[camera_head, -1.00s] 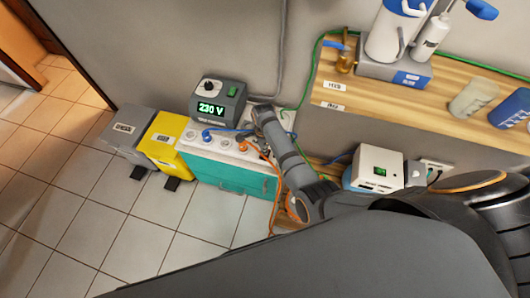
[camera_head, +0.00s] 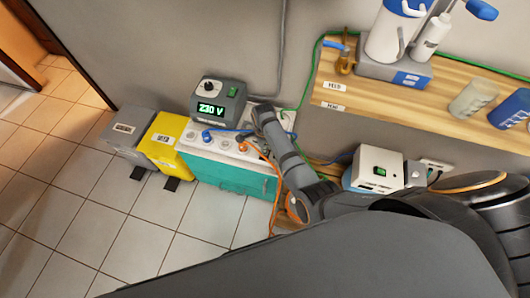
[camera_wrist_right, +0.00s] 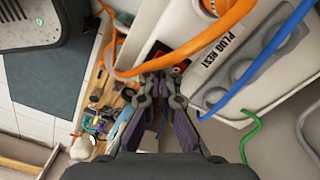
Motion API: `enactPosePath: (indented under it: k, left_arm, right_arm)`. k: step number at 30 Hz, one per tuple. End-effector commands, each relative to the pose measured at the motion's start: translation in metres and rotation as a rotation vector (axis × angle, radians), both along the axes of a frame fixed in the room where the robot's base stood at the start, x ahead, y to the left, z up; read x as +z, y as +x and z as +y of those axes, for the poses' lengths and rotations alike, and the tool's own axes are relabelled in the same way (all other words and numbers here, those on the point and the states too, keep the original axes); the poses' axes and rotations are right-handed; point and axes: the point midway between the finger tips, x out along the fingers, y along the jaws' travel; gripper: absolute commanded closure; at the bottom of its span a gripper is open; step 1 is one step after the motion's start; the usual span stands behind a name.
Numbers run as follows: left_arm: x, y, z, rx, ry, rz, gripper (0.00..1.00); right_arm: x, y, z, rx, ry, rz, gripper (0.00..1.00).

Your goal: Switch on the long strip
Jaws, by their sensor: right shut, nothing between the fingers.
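In the right wrist view, a white strip-like body (camera_wrist_right: 247,72) has round grey sockets and the label "PLUG REST". I cannot tell whether it is the long strip. My right gripper (camera_wrist_right: 160,78) is shut and empty, its fingertips by a small red part (camera_wrist_right: 179,67) at the pale housing's edge. I cannot tell whether they touch it or whether it is a switch. An orange cable (camera_wrist_right: 205,40) arches just beyond the fingertips. In the head view my right arm reaches the back of the teal-fronted unit (camera_head: 230,176); its fingertips are hidden. My left gripper is not in view.
Yellow (camera_head: 164,140) and grey (camera_head: 124,135) boxes stand left. A white device (camera_head: 377,168) and wooden shelf (camera_head: 450,105) are right. Blue (camera_wrist_right: 265,62) and green (camera_wrist_right: 249,132) cables run near the gripper. Tiled floor is clear.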

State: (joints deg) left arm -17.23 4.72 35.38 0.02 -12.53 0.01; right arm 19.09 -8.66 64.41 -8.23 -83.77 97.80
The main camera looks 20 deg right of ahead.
Motion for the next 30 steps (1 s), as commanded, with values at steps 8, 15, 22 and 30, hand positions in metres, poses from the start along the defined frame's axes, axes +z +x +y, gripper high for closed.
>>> enactPosePath:
  k: [8,15,22,30]
  left_arm:
    - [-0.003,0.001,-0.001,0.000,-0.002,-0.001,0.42]
    - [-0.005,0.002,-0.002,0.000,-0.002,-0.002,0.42]
    - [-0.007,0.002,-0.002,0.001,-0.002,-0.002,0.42]
    - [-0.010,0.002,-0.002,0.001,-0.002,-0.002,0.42]
  right_arm:
    - [-0.004,0.000,0.000,0.000,0.000,0.000,1.00]
    - [-0.008,0.000,0.000,0.000,0.000,0.001,1.00]
    - [-0.011,0.000,0.000,0.000,0.000,0.000,1.00]
    - [-0.015,0.000,0.000,0.000,0.000,0.000,1.00]
